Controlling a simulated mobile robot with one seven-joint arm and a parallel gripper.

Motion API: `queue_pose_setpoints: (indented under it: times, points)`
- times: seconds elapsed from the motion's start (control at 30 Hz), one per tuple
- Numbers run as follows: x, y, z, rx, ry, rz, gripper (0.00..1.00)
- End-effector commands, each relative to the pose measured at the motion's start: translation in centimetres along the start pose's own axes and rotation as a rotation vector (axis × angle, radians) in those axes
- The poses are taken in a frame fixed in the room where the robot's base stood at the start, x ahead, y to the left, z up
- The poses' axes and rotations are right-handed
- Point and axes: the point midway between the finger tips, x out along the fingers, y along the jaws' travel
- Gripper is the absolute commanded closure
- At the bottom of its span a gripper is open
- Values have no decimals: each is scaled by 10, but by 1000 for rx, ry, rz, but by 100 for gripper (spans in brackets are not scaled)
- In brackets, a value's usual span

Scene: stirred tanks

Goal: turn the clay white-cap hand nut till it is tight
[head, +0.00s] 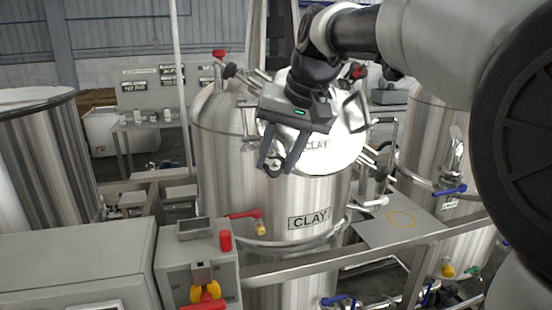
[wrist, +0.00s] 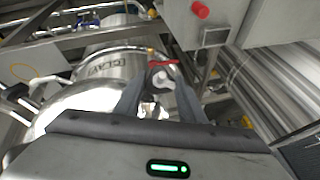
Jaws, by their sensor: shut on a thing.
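The CLAY tank (head: 325,255) is a steel vessel in the middle of the head view, with a CLAY label on its front and another on its lid (head: 338,146). My gripper (head: 274,170) reaches down at the front left of the lid, its fingers closed around a small hand nut. In the wrist view the white cap of the hand nut (wrist: 161,81) shows between the fingertips of my gripper (wrist: 161,74). The fingers hide most of the nut, and its thread and seat cannot be made out.
A red-handled valve (head: 243,215) sits on the tank front below my gripper. A steel rail (head: 330,262) crosses in front. Other clamps stand around the lid.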

Motion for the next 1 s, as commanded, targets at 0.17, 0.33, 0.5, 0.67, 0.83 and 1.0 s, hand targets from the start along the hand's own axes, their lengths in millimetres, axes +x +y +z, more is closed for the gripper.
queue_pose_setpoints:
  times: [0.17, 0.33, 0.5, 0.67, 0.83, 1.0]
  points:
    - [1, 4, 0, 139, 2, -97, 86]
    - [2, 6, 1, 269, 3, -193, 86]
    - [3, 8, 2, 398, 3, -289, 86]
    - [4, 10, 3, 521, 3, -378, 86]
    - [6, 11, 4, 650, 3, -475, 86]
    - [7, 12, 6, 779, 3, -569, 86]
